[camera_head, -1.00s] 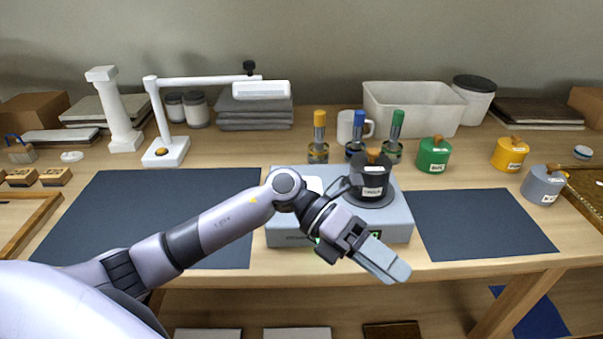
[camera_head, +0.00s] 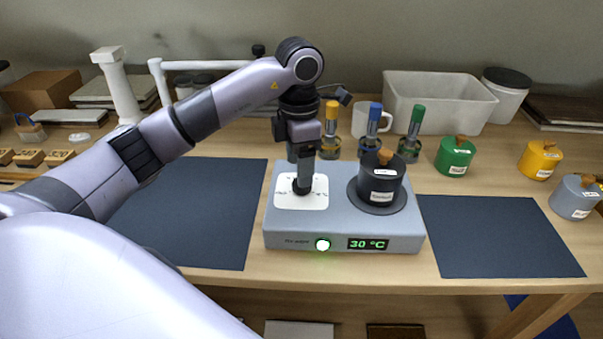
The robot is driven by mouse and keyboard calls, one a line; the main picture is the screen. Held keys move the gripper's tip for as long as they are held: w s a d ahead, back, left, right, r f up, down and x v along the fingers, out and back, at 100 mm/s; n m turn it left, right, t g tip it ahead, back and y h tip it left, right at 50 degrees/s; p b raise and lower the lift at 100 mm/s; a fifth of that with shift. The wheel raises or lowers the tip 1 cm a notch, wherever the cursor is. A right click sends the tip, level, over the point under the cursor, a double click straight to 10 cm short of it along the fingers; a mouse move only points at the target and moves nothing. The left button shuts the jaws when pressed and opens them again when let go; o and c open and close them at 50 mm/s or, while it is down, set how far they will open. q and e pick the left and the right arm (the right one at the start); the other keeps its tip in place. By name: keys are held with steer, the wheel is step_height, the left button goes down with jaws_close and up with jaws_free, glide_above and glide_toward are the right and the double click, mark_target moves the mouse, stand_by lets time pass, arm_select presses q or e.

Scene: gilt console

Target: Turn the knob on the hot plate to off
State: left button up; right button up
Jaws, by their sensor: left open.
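The grey hot plate (camera_head: 285,222) stands on the bench, with a green-lit round light (camera_head: 322,244) and a display reading 30 °C (camera_head: 367,244) on its front. A white panel (camera_head: 315,200) with small marks lies on the left of its top. A black knob (camera_head: 302,187) sits on this panel. A black pot (camera_head: 382,183) with a wooden-knobbed lid stands on the round plate to the right. My left gripper (camera_head: 303,180) points down over the knob. It is open, with its fingers at or around the knob; contact cannot be told. My right gripper is out of view.
Dark mats (camera_head: 215,215) lie left and right of the hot plate. Yellow-, blue- and green-handled tools (camera_head: 373,125) stand close behind it. A white bin (camera_head: 440,100) is behind them. Green (camera_head: 455,158), yellow (camera_head: 540,162) and grey (camera_head: 575,198) pots stand right.

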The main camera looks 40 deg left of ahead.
arm_select(q)
steer(key=shift+f, duration=1.95)
steer(key=c, duration=1.1)
steer(key=shift+o, duration=0.2)
